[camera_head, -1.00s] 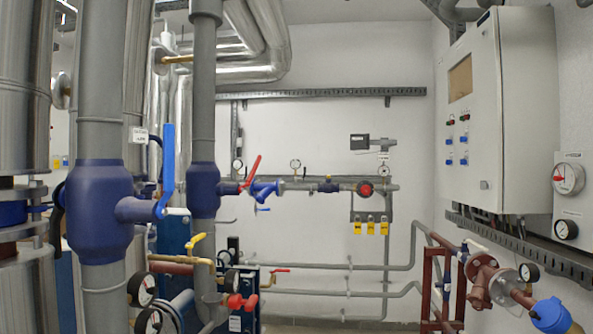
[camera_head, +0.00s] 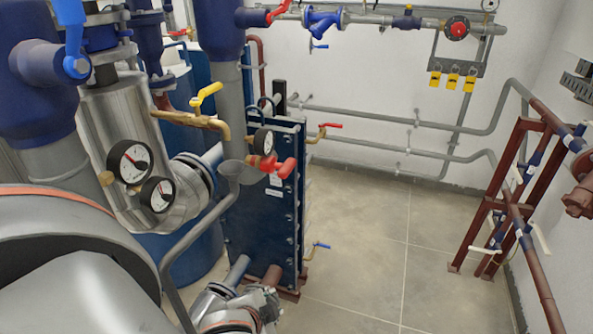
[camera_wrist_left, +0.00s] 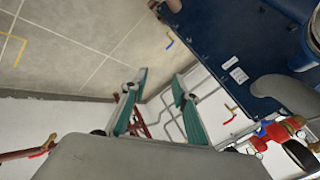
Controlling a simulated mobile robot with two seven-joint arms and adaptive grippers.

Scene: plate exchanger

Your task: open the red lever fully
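Several red handles show, and I cannot tell which one is the task's lever. A red lever (camera_head: 331,125) sits on a small valve on the pipe behind the blue plate exchanger (camera_head: 262,215). A thick red handle (camera_head: 275,167) is at the exchanger's upper front, and another red lever (camera_head: 281,11) is at the top edge. In the left wrist view a small red lever (camera_wrist_left: 230,115) shows right of the fingers. My left gripper (camera_wrist_left: 159,80) has its green-padded fingers apart with nothing between them. In the head view its body (camera_head: 238,308) is low, before the exchanger. My right gripper is out of view.
A brown pipe frame (camera_head: 497,205) stands at right. The tiled floor (camera_head: 375,240) between is clear.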

